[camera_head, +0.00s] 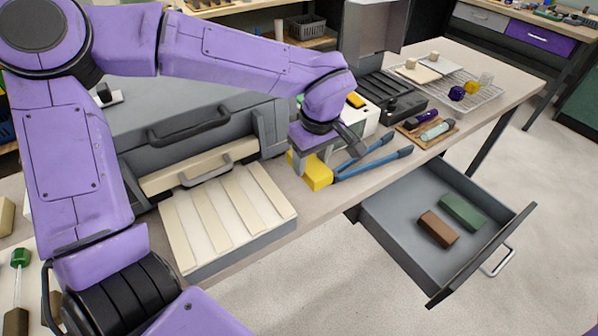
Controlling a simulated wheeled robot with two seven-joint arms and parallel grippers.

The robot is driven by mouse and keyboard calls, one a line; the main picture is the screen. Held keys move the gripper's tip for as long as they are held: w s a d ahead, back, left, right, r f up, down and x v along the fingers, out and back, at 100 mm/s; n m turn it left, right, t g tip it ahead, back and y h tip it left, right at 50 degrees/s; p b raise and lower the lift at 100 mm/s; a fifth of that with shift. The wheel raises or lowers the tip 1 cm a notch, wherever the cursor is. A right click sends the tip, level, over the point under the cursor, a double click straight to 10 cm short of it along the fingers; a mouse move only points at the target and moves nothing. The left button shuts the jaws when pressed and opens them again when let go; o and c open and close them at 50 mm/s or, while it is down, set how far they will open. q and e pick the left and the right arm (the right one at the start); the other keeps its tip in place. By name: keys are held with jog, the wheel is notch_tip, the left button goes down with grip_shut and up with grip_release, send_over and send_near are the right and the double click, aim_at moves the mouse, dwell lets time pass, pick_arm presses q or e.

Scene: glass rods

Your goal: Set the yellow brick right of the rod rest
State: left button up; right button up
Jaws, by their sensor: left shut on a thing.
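The yellow brick (319,173) is at the front part of the bench, just left of the blue-handled tool (375,163). My left gripper (314,160) reaches down from above and is shut on the brick. The fingers hide part of the brick, and I cannot tell whether its underside touches the bench top. I cannot pick out the rod rest with certainty. A wooden board (447,137) with a purple and a pale blue piece lies farther right on the bench. My right gripper is not in view.
A grey box with handles and a pale slatted panel (243,200) stands left of the brick. An open drawer (385,212) holding a brown (438,229) and a green block (462,211) juts out below the bench. A wire rack (484,97) with small cubes stands farther right.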

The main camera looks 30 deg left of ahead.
pick_arm(q)
jog(key=a+f, duration=0.1)
jog(key=w+f, duration=0.1)
jog(key=f, duration=0.1)
jog(key=a+f, duration=0.1)
jog(key=shift+w+a+f, duration=0.2)
jog(key=shift+w+a, duration=0.05)
jog(key=shift+a, duration=0.1)
jog(key=f, duration=0.3)
jog(key=shift+s+a+f, duration=0.15)
jog(key=shift+s+a, duration=0.15)
jog(key=shift+a, duration=0.05)
jog(key=shift+w+f, duration=0.1)
jog(key=shift+w, duration=0.1)
jog(key=shift+d, duration=0.1)
jog(key=shift+s, duration=0.15)
jog(key=o, duration=1.2)
jog(key=shift+f, duration=0.1)
jog(key=r, duration=0.4)
jog(key=d+r, duration=0.1)
jog(key=r, duration=0.7)
jog(key=shift+s+d+r+p, duration=0.1)
jog(key=shift+s+d+p, duration=0.2)
jog(key=shift+p, duration=0.05)
